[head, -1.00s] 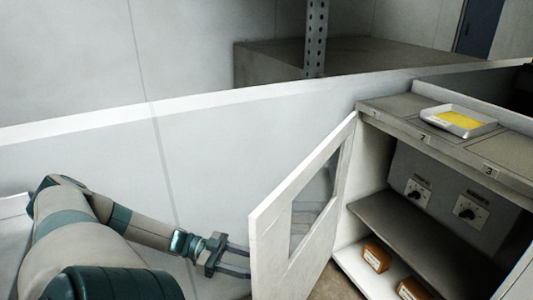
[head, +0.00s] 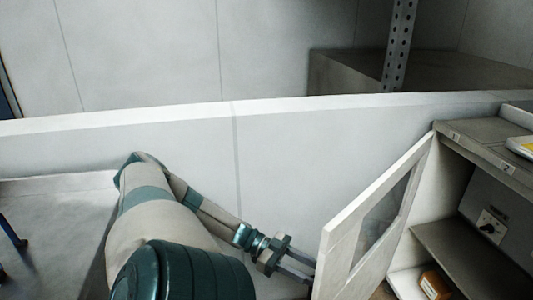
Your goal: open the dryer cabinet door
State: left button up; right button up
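The dryer cabinet (head: 470,146) stands at the right of the head view, partly cut off by the frame. Its white door (head: 343,258) with a window (head: 382,225) is swung wide out from the cabinet front, so the shelf inside shows. My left gripper (head: 300,267) is beside the door's free edge, on its outer side. Its two fingers are spread apart with nothing seen between them. The fingertips reach close to the door edge; I cannot tell whether they touch it. My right gripper is not in view.
A pale wall panel (head: 290,150) runs behind my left arm. A grey surface (head: 50,225) lies at the left.

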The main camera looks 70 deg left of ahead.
pick_arm(q)
jog(key=w+a+f+p+v, duration=0.1)
jog(key=f+v, duration=0.1)
jog(key=v, duration=1.7)
jog(key=shift+a+f, duration=0.3)
jog(key=shift+f, duration=0.4)
dwell(0.8)
jog(key=shift+w, duration=0.15)
jog(key=shift+a+r+p, duration=0.1)
jog(key=shift+p, duration=0.2)
jog(key=shift+c, duration=0.5)
